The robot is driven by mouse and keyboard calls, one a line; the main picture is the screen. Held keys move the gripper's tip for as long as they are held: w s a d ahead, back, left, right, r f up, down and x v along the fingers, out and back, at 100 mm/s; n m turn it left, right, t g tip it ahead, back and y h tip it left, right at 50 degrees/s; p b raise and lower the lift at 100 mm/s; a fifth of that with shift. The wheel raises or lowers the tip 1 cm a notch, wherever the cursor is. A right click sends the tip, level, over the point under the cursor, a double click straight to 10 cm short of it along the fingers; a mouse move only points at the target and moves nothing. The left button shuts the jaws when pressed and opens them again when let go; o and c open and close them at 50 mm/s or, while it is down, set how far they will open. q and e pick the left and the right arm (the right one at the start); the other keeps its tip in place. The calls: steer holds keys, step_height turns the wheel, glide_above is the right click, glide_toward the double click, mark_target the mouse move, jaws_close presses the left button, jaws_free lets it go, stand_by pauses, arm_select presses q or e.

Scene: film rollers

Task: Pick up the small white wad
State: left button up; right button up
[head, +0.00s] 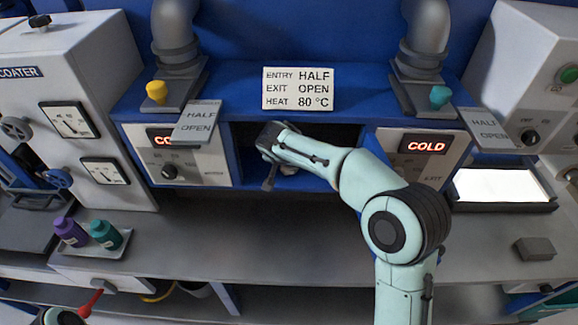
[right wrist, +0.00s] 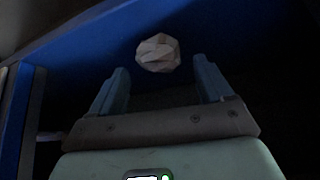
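The small white wad (right wrist: 158,52), crumpled and faceted, lies inside a dark blue-walled opening in the right wrist view. My right gripper (right wrist: 160,72) is open and empty. The wad is just beyond its fingertips, roughly centred between them, and I see no contact. In the head view my right arm reaches into the opening between the two COLD displays. The arm hides much of the opening there, and I cannot make out the wad for sure. Only a small mint and black part of my left arm shows at the bottom left; its gripper is not visible.
Blue walls of the opening (right wrist: 60,55) stand close around my right gripper. A grey HALF OPEN plate (head: 198,122) hangs left of the opening. The grey counter (head: 270,245) is mostly clear.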

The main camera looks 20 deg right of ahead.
steer(key=c, duration=1)
steer(key=shift+r, duration=0.1)
